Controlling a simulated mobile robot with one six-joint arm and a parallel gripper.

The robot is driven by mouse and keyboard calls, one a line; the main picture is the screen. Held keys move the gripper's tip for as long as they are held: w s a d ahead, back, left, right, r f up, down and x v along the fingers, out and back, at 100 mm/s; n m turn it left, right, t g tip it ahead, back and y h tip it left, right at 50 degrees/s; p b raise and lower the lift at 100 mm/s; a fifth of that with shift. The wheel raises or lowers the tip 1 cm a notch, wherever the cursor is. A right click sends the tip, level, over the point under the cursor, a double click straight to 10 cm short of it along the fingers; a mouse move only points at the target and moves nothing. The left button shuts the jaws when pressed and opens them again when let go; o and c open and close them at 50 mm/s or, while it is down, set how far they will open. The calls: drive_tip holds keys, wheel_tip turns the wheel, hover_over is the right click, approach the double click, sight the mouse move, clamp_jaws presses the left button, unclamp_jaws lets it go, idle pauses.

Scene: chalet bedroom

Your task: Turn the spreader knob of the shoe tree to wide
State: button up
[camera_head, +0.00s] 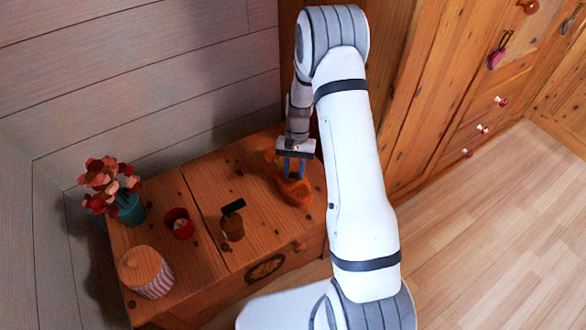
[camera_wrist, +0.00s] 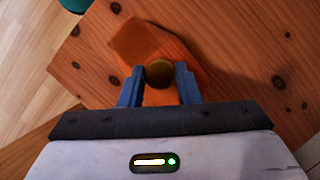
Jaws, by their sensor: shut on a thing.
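The shoe tree (camera_head: 295,190) is an orange-brown wooden piece on the top of the wooden chest, near its right end. In the wrist view the shoe tree (camera_wrist: 140,42) lies below my gripper. Its round spreader knob (camera_wrist: 159,72), dark brass in colour, sits between my fingers. My gripper (camera_wrist: 160,84) points down with its blue fingers on either side of the knob, shut on it. In the head view my gripper (camera_head: 294,168) is over the shoe tree and hides part of it. Any marks for the knob's setting cannot be made out.
On the chest (camera_head: 205,265) stand a teal pot with red flowers (camera_head: 130,208), a red cup (camera_head: 179,223), a brown bottle with a black top (camera_head: 232,226) and a striped jar with a wooden lid (camera_head: 147,272). A wooden wardrobe (camera_head: 430,110) stands to the right. The floor at right is clear.

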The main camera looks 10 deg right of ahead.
drive_tip(key=shift+m, duration=0.6)
drive_tip(key=o, duration=1)
drive_tip(key=shift+c, duration=0.2)
drive_tip(key=p+v, duration=0.1)
drive_tip(key=v, duration=0.6)
drive_tip(key=shift+d+r+p, duration=0.2)
drive_tip(key=shift+r+p, duration=0.15)
